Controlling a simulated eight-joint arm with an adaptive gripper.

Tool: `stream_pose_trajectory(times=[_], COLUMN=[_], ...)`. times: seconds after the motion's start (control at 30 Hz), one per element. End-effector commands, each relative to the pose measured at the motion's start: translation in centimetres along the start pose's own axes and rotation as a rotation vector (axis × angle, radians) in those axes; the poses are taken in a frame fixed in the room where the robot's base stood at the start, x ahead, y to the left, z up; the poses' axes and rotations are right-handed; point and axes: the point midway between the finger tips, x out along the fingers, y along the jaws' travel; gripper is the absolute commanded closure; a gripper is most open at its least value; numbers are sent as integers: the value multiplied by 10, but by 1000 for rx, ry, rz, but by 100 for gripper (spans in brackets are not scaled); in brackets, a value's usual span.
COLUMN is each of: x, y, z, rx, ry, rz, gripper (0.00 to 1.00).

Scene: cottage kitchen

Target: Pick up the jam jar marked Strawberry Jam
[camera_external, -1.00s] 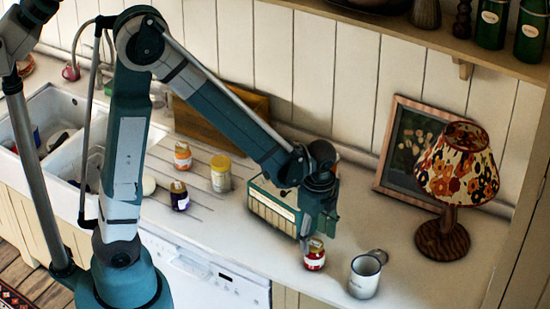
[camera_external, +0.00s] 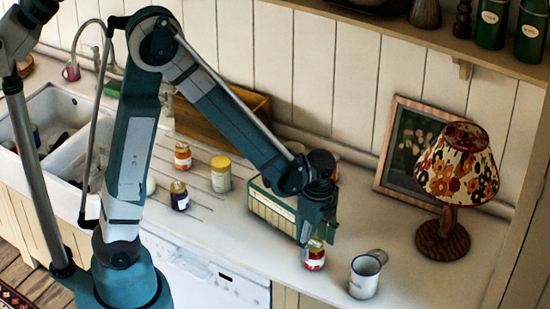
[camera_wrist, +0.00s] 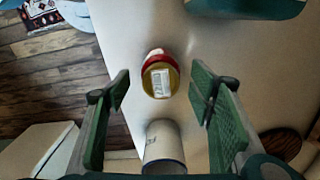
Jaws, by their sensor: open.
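A jar with red contents and a white label (camera_external: 314,258) stands on the counter near its front edge. Its label text is too small to read in the external view. My gripper (camera_external: 317,238) is just above the jar, pointing down. In the wrist view my gripper (camera_wrist: 160,80) is open, with the jar between the two fingers and a gap on each side. The fingertips partly hide the jar's top in the external view.
A white enamel mug (camera_external: 364,277) stands close right of the jar. A green and cream box (camera_external: 270,207) is behind left. A lamp (camera_external: 456,170) is at right.

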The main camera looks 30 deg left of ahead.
Motion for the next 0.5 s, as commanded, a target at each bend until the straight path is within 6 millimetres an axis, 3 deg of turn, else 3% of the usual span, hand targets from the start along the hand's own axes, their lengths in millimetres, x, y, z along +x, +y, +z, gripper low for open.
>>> stream_pose_trajectory(times=[0.5], x=[39], y=[-1], z=[-2], rx=[0], ry=[0], rz=[0], gripper=[46])
